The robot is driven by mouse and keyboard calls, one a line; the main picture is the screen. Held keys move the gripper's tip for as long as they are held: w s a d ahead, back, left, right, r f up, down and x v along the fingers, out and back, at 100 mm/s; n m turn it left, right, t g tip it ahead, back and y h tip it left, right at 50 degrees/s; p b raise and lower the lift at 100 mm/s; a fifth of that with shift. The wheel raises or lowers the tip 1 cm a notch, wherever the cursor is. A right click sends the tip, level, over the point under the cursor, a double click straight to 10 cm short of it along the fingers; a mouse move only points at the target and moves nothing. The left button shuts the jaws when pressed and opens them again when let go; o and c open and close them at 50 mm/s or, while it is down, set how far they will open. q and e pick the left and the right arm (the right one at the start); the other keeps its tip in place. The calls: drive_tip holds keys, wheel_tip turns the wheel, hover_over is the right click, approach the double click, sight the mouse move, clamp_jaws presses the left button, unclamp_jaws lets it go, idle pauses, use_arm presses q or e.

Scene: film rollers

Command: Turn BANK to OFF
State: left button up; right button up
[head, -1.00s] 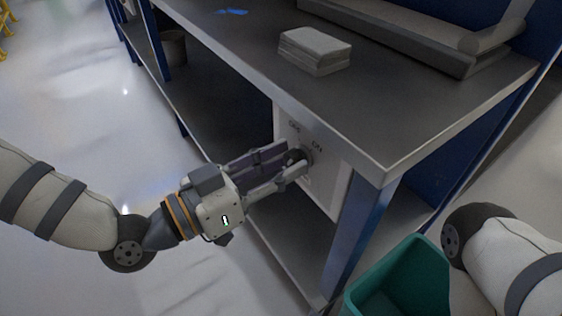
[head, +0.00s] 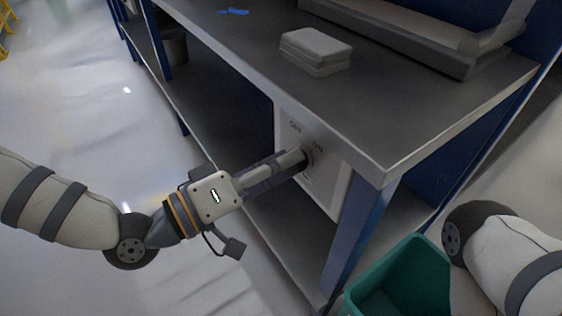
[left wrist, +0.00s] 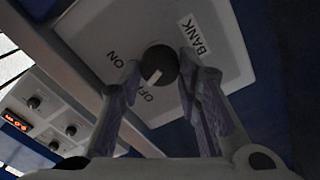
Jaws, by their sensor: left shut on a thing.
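The BANK panel (head: 323,178) is a pale box face under the bench. Its BANK label, ON and OFF show in the left wrist view (left wrist: 202,22). The round dark knob (left wrist: 160,66) sits in the middle, and its white mark points roughly toward OFF. My left gripper (head: 300,160) is shut on the knob, with one finger on each side; it also shows in the left wrist view (left wrist: 159,68). In the head view the fingers hide most of the knob. My right gripper is out of view; only part of the right arm shows.
The grey bench top (head: 390,120) overhangs the panel, with a blue leg (head: 352,240) at its right. A stack of pale blocks (head: 316,50) lies on top. A green bin (head: 400,280) stands at the lower right. The floor at left is clear.

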use_arm(q)
drive_tip(key=shift+f+n, duration=0.1)
drive_tip(key=shift+n, duration=1)
drive_tip(key=o, duration=1.1)
drive_tip(key=shift+o, duration=0.2)
drive_tip(key=v, duration=1.2)
